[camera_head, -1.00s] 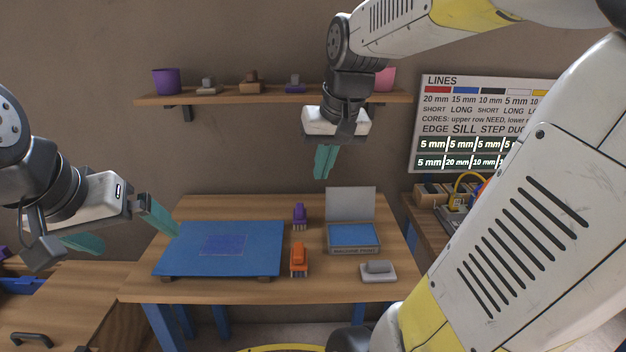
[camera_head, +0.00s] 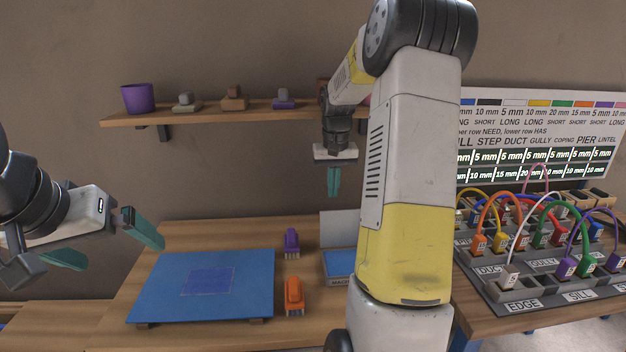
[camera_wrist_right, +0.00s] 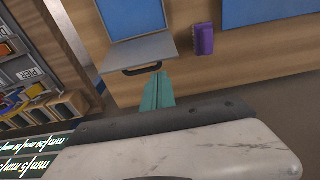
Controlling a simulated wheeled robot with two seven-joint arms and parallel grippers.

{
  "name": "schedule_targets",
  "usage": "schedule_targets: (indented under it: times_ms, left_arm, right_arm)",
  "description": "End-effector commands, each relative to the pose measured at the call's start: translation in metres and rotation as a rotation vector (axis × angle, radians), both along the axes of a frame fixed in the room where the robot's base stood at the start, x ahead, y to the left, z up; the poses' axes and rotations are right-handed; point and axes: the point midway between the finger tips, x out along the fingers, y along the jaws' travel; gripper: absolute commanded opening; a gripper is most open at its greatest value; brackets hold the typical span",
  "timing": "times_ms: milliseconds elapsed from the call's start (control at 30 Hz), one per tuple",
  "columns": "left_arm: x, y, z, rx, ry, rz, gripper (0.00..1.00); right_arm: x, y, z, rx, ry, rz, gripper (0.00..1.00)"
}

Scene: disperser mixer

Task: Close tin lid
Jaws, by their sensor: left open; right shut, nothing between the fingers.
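The tin (camera_head: 338,263) stands on the wooden table with blue showing inside; my right arm hides its right part. Its grey lid (camera_head: 335,226) stands open, upright at the back. In the right wrist view the tin's blue inside (camera_wrist_right: 133,17) and the lid (camera_wrist_right: 141,51) also show, with a dark handle at the lid's edge. My right gripper (camera_head: 333,192) is shut and empty, pointing down above the lid in the picture. In the wrist view its fingertips (camera_wrist_right: 158,82) appear near the handle; contact cannot be told. My left gripper (camera_head: 106,246) is open and empty, left of the blue board.
A blue board (camera_head: 165,290) lies on the table's left. A purple brush-like item (camera_head: 291,242) and an orange one (camera_head: 294,296) stand between board and tin. A shelf (camera_head: 220,112) runs along the wall above. A cable panel (camera_head: 550,270) stands right.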

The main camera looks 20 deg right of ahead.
Motion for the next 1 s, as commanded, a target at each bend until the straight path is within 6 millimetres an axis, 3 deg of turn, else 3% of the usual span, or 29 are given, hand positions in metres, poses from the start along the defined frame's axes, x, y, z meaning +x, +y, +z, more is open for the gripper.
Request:
schedule_targets:
  times_ms: [100, 333, 1000]
  left_arm:
    - [0.000, 0.000, 0.000, 0.000, 0.000, 0.000, 1.00]
    - [0.000, 0.000, 0.000, 0.000, 0.000, 0.000, 1.00]
    - [0.000, 0.000, 0.000, 0.000, 0.000, 0.000, 1.00]
  right_arm:
    - [0.002, 0.000, -0.023, 0.001, 0.002, 0.000, 0.00]
    - [0.005, -0.001, -0.048, 0.001, 0.000, 0.000, 0.00]
    - [0.002, -0.010, -0.049, -0.010, -0.044, -0.002, 0.00]
